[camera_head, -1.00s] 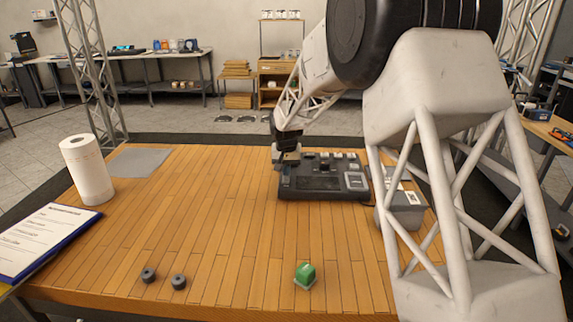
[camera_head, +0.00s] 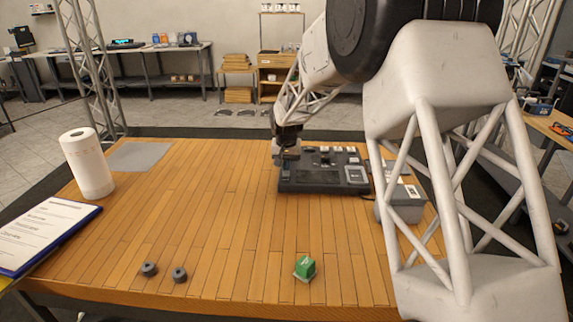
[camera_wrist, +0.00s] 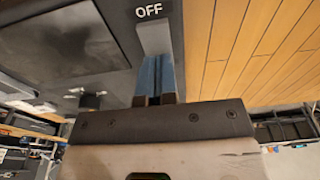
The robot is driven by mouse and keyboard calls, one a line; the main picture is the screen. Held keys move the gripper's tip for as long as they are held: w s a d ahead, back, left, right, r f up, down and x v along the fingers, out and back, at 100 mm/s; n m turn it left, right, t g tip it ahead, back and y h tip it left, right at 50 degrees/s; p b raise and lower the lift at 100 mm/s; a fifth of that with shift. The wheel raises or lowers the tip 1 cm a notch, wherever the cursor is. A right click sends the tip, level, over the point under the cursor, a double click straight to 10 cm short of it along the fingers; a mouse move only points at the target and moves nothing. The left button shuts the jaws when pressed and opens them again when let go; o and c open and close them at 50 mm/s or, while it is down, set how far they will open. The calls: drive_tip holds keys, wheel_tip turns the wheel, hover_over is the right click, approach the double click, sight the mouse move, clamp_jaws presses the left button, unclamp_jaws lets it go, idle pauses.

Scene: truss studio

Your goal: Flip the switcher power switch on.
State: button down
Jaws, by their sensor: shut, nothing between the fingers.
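The switcher (camera_head: 325,186) is a dark console with several keys, lying on the wooden table under my arm. My gripper (camera_head: 287,158) is over its left end, close to its surface. In the wrist view the word OFF (camera_wrist: 149,11) is printed in white on the dark panel, and a grey switch lever (camera_wrist: 153,36) lies just below it. My gripper's blue fingers (camera_wrist: 155,72) are shut together with nothing between them. Their tips meet the lever's near end in the picture; I cannot tell whether they touch it. The lever's far side is hard to make out.
A grey box (camera_head: 404,204) stands right of the switcher. A green block (camera_head: 305,266) and two dark rings (camera_head: 179,274) lie at the front. A paper roll (camera_head: 88,165), a clipboard (camera_head: 40,232) and a grey mat (camera_head: 139,157) are at the left. The middle of the table is clear.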

sight(286, 175)
drive_tip(key=shift+s+r, duration=0.15)
drive_tip(key=shift+s, duration=0.45)
drive_tip(key=shift+r, duration=0.1)
wheel_tip(286, 175, up, 14)
drive_tip(key=s, duration=0.1)
drive_tip(key=shift+s, duration=0.35)
idle(0.4)
idle(0.3)
